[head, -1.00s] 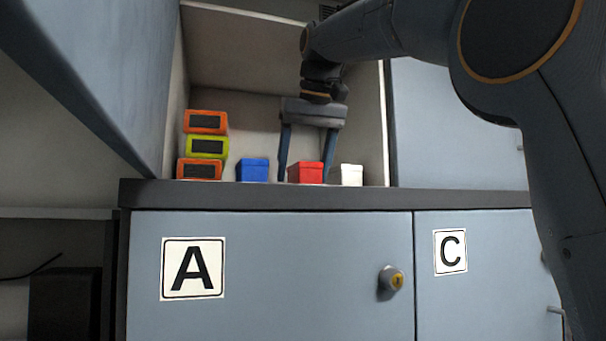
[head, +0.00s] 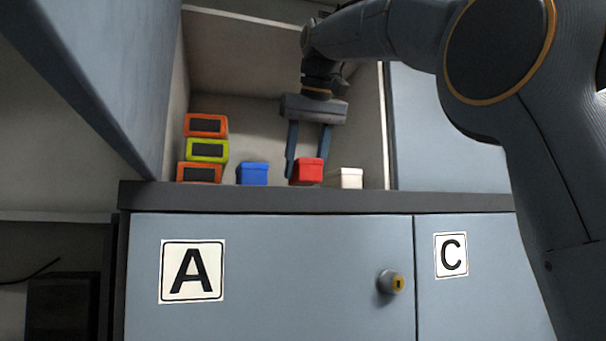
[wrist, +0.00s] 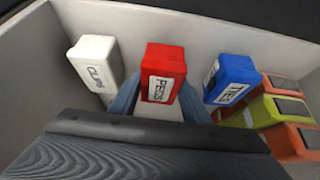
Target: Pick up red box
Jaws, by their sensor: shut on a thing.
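The red box (head: 308,172) is between the two fingers of my gripper (head: 308,168) in the head view. My gripper is shut on it, reaching down from above inside the open cupboard. In the head view the box sits slightly higher than the blue and white boxes beside it. In the wrist view the red box (wrist: 163,72) shows a white label, partly readable, and blue-grey fingers (wrist: 160,100) lie on both sides of it.
A blue box (head: 252,174) stands left of the red box, and a white box (head: 347,178) stands close on its right. Orange and green boxes (head: 207,150) are stacked at the left wall. The dark counter edge (head: 300,198) runs in front, above doors marked A and C.

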